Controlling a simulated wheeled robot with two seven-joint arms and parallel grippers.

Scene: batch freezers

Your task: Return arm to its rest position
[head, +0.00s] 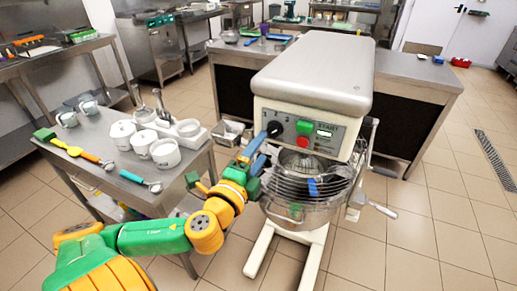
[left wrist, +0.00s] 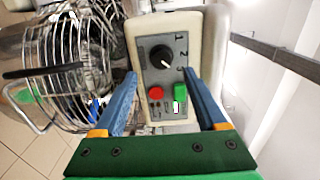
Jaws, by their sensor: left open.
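The white mixer (head: 312,85) stands on the floor with a wire guard (head: 305,175) over its bowl. Its control panel has a black dial (head: 274,129), a green button (head: 305,127) and a red button (head: 302,142). My left gripper (head: 263,148) is at the front of the panel, near its lower left side. Its blue fingers are apart, with nothing held between them. In the left wrist view the fingers point at the panel, with the dial (left wrist: 161,56), red button (left wrist: 156,91) and green button (left wrist: 187,93) between or just beyond them. Contact cannot be told. My right gripper is not seen.
A steel table (head: 111,171) at the left holds white tubs (head: 165,153), scoops (head: 140,178) and small cups. A long counter (head: 225,50) stands behind the mixer. A lever (head: 380,208) sticks out at the mixer's right.

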